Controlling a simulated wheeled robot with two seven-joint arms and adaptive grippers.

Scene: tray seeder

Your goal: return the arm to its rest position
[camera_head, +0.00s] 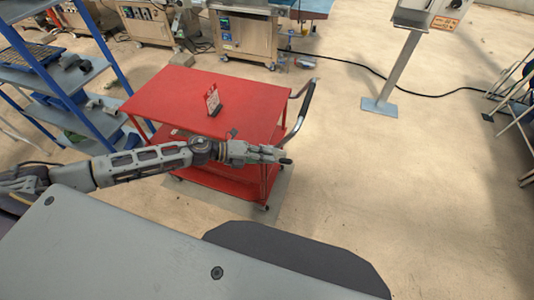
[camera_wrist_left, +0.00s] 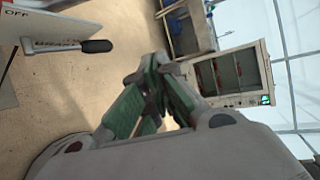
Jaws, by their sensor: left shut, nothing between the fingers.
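My left arm reaches in from the left in the head view, stretched out across the front of the red cart (camera_head: 170,92). My left gripper (camera_head: 272,154) is at the cart's front right corner, near the lower end of its black handle (camera_head: 302,108). I cannot tell from this view whether it touches the cart. In the left wrist view the green-padded fingers (camera_wrist_left: 155,85) are closed together with nothing between them. My right gripper is in neither view.
Blue shelving (camera_head: 85,75) is at the left, a grey post (camera_head: 392,75) at the right. Open floor lies right of the cart. In the wrist view, a black-gripped lever (camera_wrist_left: 95,46) and a cabinet (camera_wrist_left: 232,75) show.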

